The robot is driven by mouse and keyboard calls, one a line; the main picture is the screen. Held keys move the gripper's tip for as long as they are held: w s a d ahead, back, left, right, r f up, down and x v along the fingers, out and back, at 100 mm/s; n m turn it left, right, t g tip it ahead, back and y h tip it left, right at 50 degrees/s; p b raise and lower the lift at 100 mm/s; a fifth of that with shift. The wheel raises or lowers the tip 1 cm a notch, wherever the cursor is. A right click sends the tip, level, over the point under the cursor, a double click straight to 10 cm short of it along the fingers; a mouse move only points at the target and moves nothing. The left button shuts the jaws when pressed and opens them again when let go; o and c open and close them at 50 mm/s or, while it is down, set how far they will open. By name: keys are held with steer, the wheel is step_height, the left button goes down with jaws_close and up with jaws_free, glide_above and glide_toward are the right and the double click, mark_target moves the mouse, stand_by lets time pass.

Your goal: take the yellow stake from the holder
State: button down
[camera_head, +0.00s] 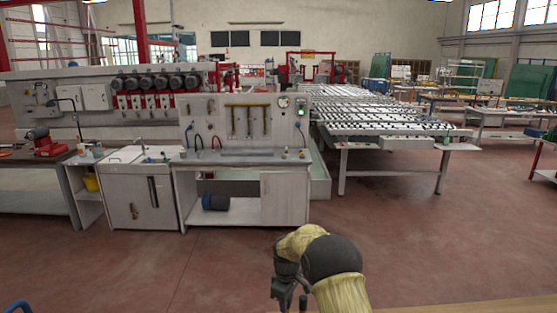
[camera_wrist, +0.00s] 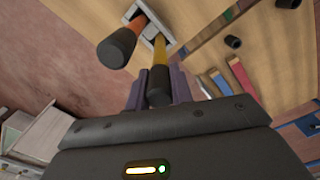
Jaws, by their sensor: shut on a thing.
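The yellow stake (camera_wrist: 160,50) has a yellow shaft and a black grip, and shows in the wrist view. My gripper (camera_wrist: 158,88) is shut on its black grip, one finger on each side. The far end of the yellow shaft meets the grey metal holder (camera_wrist: 141,16); I cannot tell whether it is still inside the slot. An orange stake (camera_wrist: 125,38) with a black grip stands in the holder just left of the yellow one. In the head view my gripper (camera_head: 288,298) hangs at the bottom edge; the stakes and holder do not show there.
In the wrist view the holder sits on a wooden bench top (camera_wrist: 275,50). Red (camera_wrist: 239,72) and blue (camera_wrist: 245,86) strips and a black cylinder (camera_wrist: 233,42) lie to the right. In the head view open red floor (camera_head: 200,270) lies before the edging machine (camera_head: 245,125).

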steer(key=shift+r+p, duration=2.35)
steer(key=shift+r, duration=1.65)
